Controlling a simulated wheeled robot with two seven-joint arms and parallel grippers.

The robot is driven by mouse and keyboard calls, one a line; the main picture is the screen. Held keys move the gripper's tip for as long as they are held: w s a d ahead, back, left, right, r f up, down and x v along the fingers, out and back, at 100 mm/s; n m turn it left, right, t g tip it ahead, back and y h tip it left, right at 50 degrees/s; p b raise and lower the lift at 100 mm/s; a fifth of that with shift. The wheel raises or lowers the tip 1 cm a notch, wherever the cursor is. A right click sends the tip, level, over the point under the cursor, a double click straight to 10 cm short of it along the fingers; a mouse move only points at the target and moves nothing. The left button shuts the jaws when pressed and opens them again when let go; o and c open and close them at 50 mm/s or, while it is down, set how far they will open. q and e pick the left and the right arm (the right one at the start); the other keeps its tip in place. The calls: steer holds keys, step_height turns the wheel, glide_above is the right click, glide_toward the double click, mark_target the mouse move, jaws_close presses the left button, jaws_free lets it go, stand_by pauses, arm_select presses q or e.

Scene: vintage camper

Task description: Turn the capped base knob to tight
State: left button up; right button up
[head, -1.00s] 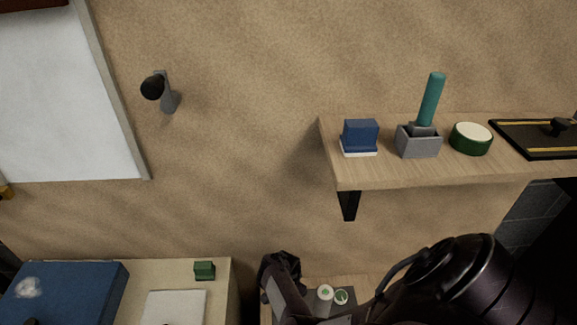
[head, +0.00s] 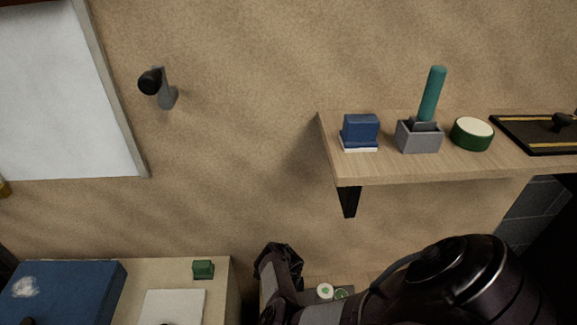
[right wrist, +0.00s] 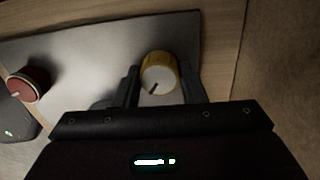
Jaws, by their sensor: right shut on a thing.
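A yellow knob (right wrist: 159,72) with a pale face and a dark pointer mark sits on a grey plate (right wrist: 90,50) in the right wrist view. The pointer angles down and to the left in that view. My right gripper (right wrist: 159,78) has one finger on each side of this knob and is shut on it. The right gripper's tips are hidden in the head view behind my right arm. My left gripper is in neither current view.
A wooden shelf (head: 440,172) holds a blue block (head: 360,129), a grey holder (head: 419,138) with a teal handle, and a green round tin (head: 472,134). Below, small white-and-green round items (head: 325,291) show beside my arm. A blue box (head: 65,290) and green block (head: 203,270) are lower left.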

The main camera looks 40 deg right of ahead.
steer(key=shift+m, duration=0.5)
arm_select(q)
steer(key=shift+s+r, duration=0.25)
steer(key=shift+r, duration=0.3)
arm_select(e)
steer(key=shift+m, duration=0.3)
arm_select(q)
steer(key=shift+w, duration=0.1)
arm_select(e)
steer(key=o, duration=1)
steer(key=shift+c, duration=0.2)
arm_select(q)
steer(key=shift+w, duration=0.1)
arm_select(e)
steer(key=shift+o, duration=0.2)
arm_select(q)
steer(key=shift+r, duration=0.1)
arm_select(e)
steer(key=shift+r, duration=0.15)
